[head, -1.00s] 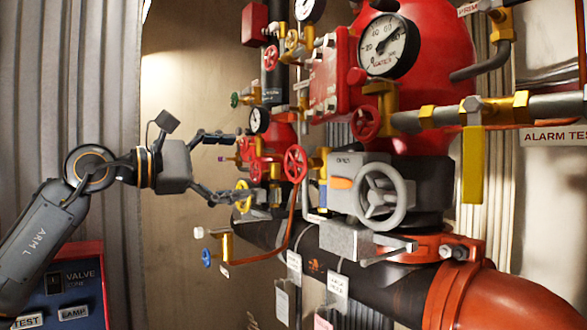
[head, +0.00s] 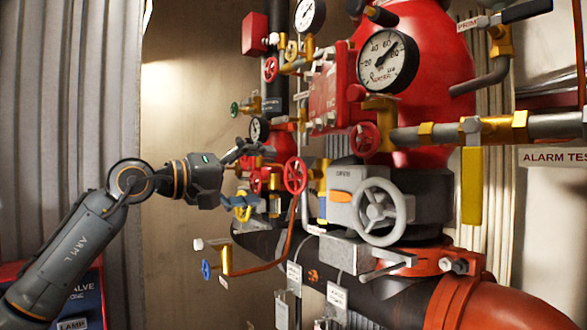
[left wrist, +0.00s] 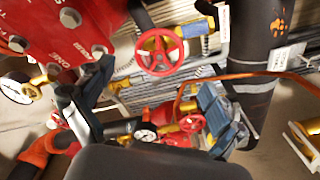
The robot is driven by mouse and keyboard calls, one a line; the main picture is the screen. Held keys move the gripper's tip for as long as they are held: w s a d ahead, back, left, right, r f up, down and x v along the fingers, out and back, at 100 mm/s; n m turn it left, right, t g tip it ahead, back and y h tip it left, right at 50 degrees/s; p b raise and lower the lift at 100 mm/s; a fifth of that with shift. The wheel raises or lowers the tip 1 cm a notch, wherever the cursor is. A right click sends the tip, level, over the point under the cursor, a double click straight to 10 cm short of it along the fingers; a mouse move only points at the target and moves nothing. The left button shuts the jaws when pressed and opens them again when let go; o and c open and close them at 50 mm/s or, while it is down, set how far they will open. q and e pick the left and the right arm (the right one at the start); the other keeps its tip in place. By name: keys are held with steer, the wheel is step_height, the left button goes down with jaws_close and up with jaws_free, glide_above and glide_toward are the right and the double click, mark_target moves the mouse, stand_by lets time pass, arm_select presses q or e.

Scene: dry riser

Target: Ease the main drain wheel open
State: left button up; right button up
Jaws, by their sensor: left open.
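No label I can read marks the main drain wheel; several handwheels show. In the head view a red wheel (head: 295,175) stands just right of my left gripper (head: 262,176). A yellow wheel (head: 241,207) is partly hidden behind the lower finger. A larger grey spoked wheel (head: 382,212) sits on the big valve further right. My left gripper is open and empty, its fingers spread up and down. In the left wrist view the fingers spread either side, with a red wheel (left wrist: 160,52) ahead and a smaller one (left wrist: 192,123) lower. My right gripper is not in view.
A small blue wheel (head: 206,270) sits below the gripper on a brass tap. A thin copper pipe (head: 291,222) curves down beside the red wheel. A thick black pipe (head: 385,292) and pressure gauges crowd the right. Bare wall (head: 188,110) lies behind my left arm.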

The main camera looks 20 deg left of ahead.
mark_target(292, 176)
arm_select(q)
steer(key=p+x, duration=0.2)
steer(key=x, duration=0.4)
steer(key=shift+w+d+r, duration=0.1)
steer(key=shift+w+r, duration=0.05)
steer(key=shift+w+d, duration=0.4)
steer(key=shift+w, duration=0.15)
steer(key=c, duration=1.2)
